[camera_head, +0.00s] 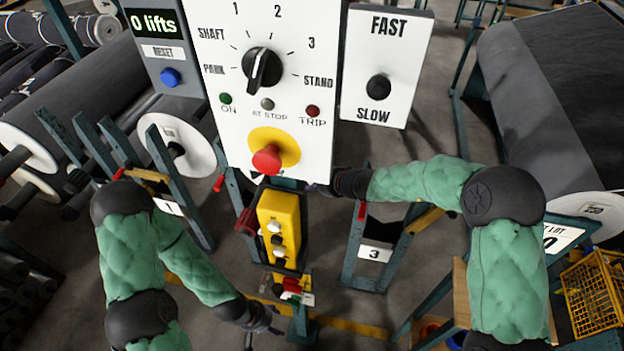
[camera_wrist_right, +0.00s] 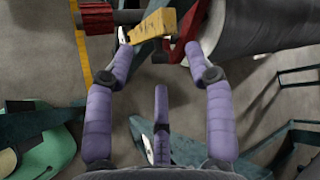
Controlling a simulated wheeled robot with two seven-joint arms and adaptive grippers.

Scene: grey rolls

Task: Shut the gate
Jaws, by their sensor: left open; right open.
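No part is marked as the gate, and I cannot tell which piece it is. A short yellow bar (camera_head: 150,175) crosses the left stand by plate 1, and another yellow bar (camera_head: 425,220) is on the stand by plate 3. In the right wrist view, a yellow bar (camera_wrist_right: 152,25) lies beyond the fingertips, with red parts beside it. My right gripper (camera_wrist_right: 160,62) is open with nothing between its fingers. In the head view it is mostly hidden near the control panel's lower edge. My left gripper (camera_head: 262,324) is open and empty, low near the centre.
A white control panel (camera_head: 220,100) with a dial and red button (camera_head: 267,158) stands in front. A yellow pendant box (camera_head: 279,228) hangs below it. Large grey rolls (camera_head: 575,90) flank both sides. A yellow basket (camera_head: 592,290) stands lower right.

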